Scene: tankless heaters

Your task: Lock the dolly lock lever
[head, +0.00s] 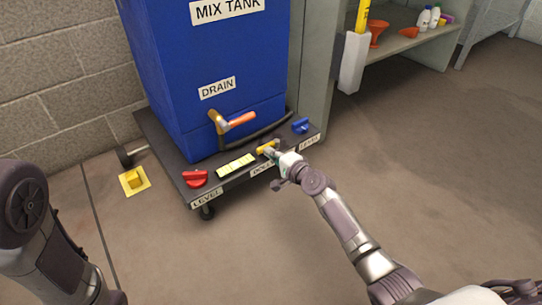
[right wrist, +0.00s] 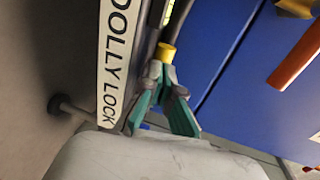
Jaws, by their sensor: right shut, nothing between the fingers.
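The yellow dolly lock lever (head: 266,146) sits on the front edge of the dark dolly (head: 236,180), above the "DOLLY LOCK" label. My right gripper (head: 274,153) is at this lever, with its fingers shut and nothing held between them. In the right wrist view, the yellow lever end (right wrist: 166,52) is right at the green-and-grey fingertips of the gripper (right wrist: 164,72). I cannot tell whether they touch. The "DOLLY LOCK" label (right wrist: 114,62) runs along the left there. My left arm shows at the left of the head view, but its gripper is out of frame.
The blue mix tank (head: 215,60) stands on the dolly, with an orange-handled drain valve (head: 238,121). A red lever (head: 195,178) and a blue lever (head: 300,125) sit either side on the dolly edge. A yellow floor block (head: 133,180) is at left. Open floor lies right.

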